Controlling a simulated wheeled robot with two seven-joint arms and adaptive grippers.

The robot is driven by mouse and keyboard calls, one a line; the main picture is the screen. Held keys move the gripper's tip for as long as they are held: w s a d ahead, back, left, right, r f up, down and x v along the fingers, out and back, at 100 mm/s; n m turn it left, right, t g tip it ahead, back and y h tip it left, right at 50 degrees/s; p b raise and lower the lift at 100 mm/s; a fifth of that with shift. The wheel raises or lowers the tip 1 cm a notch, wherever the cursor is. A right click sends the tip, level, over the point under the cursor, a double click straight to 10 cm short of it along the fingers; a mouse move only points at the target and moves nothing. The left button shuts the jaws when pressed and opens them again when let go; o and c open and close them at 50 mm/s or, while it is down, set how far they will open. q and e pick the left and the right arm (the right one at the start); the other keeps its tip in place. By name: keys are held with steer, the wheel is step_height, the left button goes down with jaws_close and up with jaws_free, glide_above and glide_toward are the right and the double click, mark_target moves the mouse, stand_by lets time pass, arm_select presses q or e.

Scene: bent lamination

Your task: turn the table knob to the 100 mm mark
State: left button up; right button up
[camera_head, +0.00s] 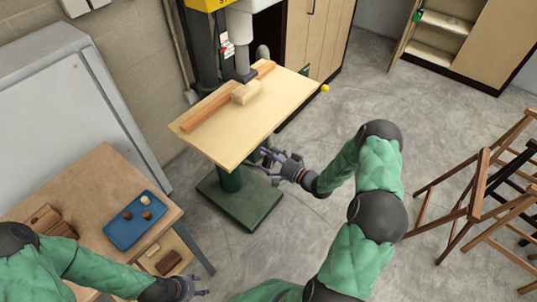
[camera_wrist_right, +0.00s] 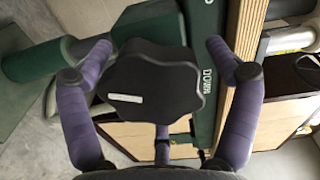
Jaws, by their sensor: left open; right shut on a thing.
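The table knob (camera_wrist_right: 155,80) is black and lobed, with a small pale label, and fills the middle of the right wrist view. My right gripper (camera_wrist_right: 150,52) is shut on it, with purple fingers on both sides and one below. In the head view my right gripper (camera_head: 270,160) is under the near right edge of the drill press table (camera_head: 215,140), and the knob cannot be made out there. A green part with the letters "DOWN" (camera_wrist_right: 207,83) stands behind the knob. No millimetre scale can be read. My left gripper (camera_head: 195,290) is open and empty at the bottom left.
A wood block (camera_head: 246,92) and a long wooden fence (camera_head: 215,105) lie on the press table. A yellow ball-shaped knob (camera_head: 325,88) is at its right corner. A workbench with a blue tray (camera_head: 121,232) is at the left. Wooden trestles (camera_head: 480,190) stand at the right.

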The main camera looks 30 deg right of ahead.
steer(key=shift+w+d+r+m, duration=0.3)
steer(key=shift+d+r+m, duration=0.2)
steer(key=shift+d+m, duration=0.15)
steer(key=shift+c, duration=0.2)
steer(key=o, duration=0.9)
steer(key=shift+o, duration=0.2)
steer(key=a+v, duration=0.1)
steer(key=v, duration=1.1)
steer(key=shift+f, duration=0.5)
steer(key=shift+s, duration=0.15)
